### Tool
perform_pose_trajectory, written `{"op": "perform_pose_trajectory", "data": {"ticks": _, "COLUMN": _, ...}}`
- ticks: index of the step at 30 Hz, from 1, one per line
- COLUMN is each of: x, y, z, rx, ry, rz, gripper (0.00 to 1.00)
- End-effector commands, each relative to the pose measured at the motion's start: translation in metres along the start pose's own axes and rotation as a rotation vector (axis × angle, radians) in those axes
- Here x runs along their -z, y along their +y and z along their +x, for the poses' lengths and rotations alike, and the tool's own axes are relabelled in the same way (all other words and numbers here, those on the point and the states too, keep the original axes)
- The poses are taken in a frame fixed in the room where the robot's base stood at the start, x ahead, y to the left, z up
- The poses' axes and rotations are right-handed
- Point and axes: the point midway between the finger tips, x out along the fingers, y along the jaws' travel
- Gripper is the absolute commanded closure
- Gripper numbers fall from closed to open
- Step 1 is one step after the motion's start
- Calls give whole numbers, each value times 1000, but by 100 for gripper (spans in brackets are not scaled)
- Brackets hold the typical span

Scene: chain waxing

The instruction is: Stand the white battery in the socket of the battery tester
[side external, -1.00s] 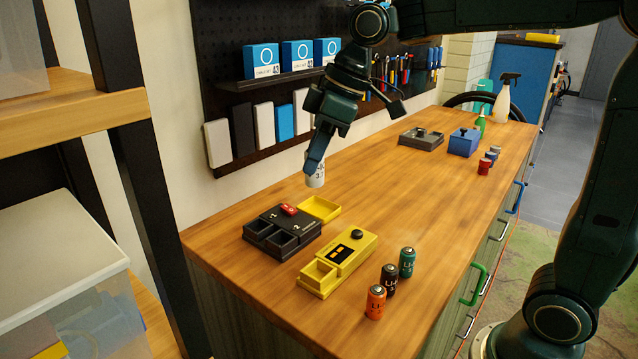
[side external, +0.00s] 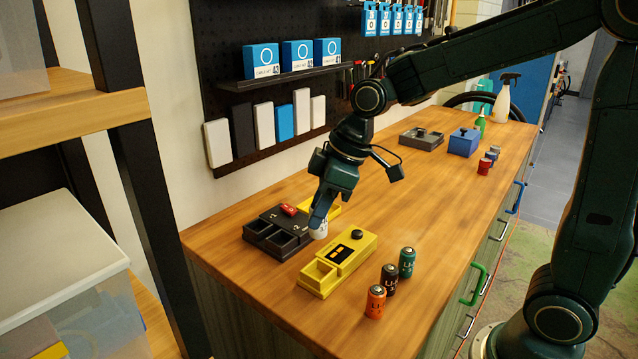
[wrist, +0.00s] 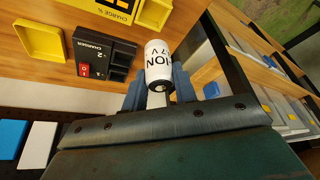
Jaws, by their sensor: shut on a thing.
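The white battery (side external: 319,231) is in my gripper (side external: 319,217). In the side view only its lower part shows below the fingers, low near the charger's right edge; I cannot tell whether it touches anything. In the wrist view the white battery (wrist: 158,62) sits between the blue-grey fingers of my gripper (wrist: 157,90), its lettered side and dark end showing. The yellow battery tester (side external: 352,254) stands in front, with a black knob, a dark display and an open square socket (side external: 318,279) at its near left end. The socket looks empty. The battery is behind the tester, outside the socket.
A dark charger (side external: 272,238) with open bays and a red switch stands left of the tester. A yellow tray (side external: 333,211) lies behind my gripper. Orange, black and teal batteries (side external: 389,281) stand right of the tester.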

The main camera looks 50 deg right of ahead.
Motion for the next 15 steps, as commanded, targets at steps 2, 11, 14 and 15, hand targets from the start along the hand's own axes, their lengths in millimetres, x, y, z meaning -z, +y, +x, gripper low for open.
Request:
{"op": "perform_pose_trajectory", "data": {"ticks": 2, "x": -7, "y": 0, "z": 15, "rx": 3, "ry": -5, "rz": 1, "gripper": 96}}
{"op": "perform_pose_trajectory", "data": {"ticks": 11, "x": -22, "y": 0, "z": 53, "rx": 1, "ry": -2, "rz": 0, "gripper": 96}}
{"op": "perform_pose_trajectory", "data": {"ticks": 14, "x": -23, "y": 0, "z": 56, "rx": -1, "ry": 0, "rz": -1, "gripper": 96}}
{"op": "perform_pose_trajectory", "data": {"ticks": 15, "x": -23, "y": 0, "z": 57, "rx": -1, "ry": 0, "rz": -1, "gripper": 96}}
